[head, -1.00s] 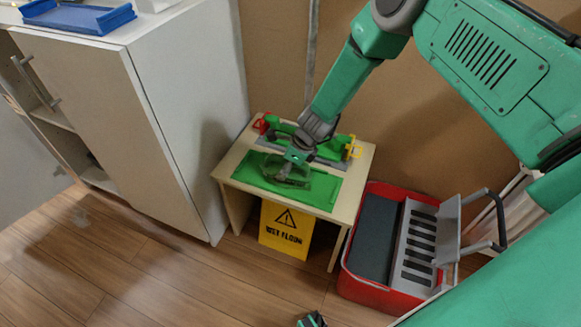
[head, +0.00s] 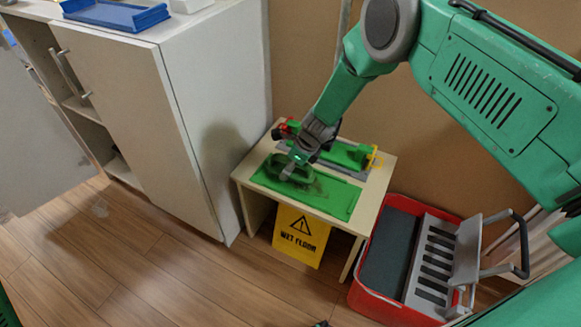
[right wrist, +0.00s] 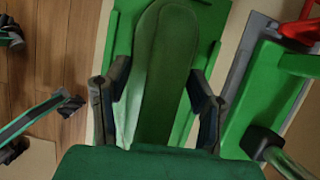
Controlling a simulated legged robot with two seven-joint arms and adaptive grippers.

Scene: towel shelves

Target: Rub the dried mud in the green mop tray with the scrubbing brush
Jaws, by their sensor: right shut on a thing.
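The green mop tray (head: 335,202) lies flat on a small pale table. A thin brownish patch of dried mud (head: 316,189) shows in it, right of the brush. My right gripper (head: 300,160) is shut on the green scrubbing brush (head: 284,170) over the tray's left part. In the right wrist view the brush's long rounded back (right wrist: 165,70) lies between the two fingers, over the tray (right wrist: 125,25). The bristles are hidden, so contact is unclear. Dark tips of what seems my left gripper (head: 320,324) show at the bottom edge; its opening is unclear.
A green and grey piece (head: 345,155) with red and yellow clips lies behind the tray. A yellow wet-floor sign (head: 300,236) stands under the table (head: 245,172). A red mop bucket (head: 366,300) stands right, a white cabinet (head: 185,120) left. The wall is close behind.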

